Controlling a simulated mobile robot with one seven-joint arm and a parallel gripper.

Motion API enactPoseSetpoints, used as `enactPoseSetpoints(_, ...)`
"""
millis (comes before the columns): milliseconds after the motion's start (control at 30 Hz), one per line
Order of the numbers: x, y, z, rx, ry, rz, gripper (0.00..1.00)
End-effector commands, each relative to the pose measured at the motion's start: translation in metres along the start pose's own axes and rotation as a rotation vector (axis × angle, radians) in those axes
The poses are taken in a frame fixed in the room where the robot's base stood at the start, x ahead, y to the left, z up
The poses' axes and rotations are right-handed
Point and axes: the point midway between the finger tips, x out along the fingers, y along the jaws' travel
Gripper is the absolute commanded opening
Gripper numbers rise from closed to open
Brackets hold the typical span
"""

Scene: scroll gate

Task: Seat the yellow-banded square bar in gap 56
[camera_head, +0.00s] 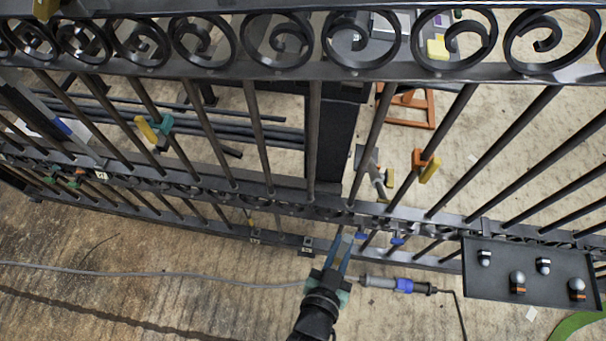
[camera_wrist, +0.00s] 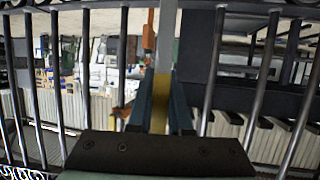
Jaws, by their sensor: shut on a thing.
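My gripper (camera_head: 346,244) is at the gate's lower rail in the head view. In the wrist view, my gripper (camera_wrist: 160,105) is shut on the yellow-banded square bar (camera_wrist: 166,45). The bar is pale grey and points away from the wrist, with its yellow band (camera_wrist: 160,92) between the fingers. It lines up with a wide opening between dark gate bars; I cannot tell whether it touches the gate. The bar is hard to make out in the head view. Small number tags (camera_head: 307,244) hang on the lower rail, too small to read, so I cannot identify gap 56.
A scroll frieze (camera_head: 360,40) tops the gate. A dark panel with several knobs (camera_head: 520,272) is at right. A corded tool (camera_head: 400,285) lies beside my gripper. The floor at front left is mostly clear.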

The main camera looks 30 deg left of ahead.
Motion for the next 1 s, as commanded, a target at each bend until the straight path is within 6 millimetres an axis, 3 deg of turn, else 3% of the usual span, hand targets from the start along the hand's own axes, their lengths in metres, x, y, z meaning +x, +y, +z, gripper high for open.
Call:
enactPoseSetpoints(33,0.012,-0.004,0.026,-0.003,0.008,-0.008,0.0)
enactPoseSetpoints(1000,0.115,-0.057,0.27,-0.046,0.05,-0.13,0.0)
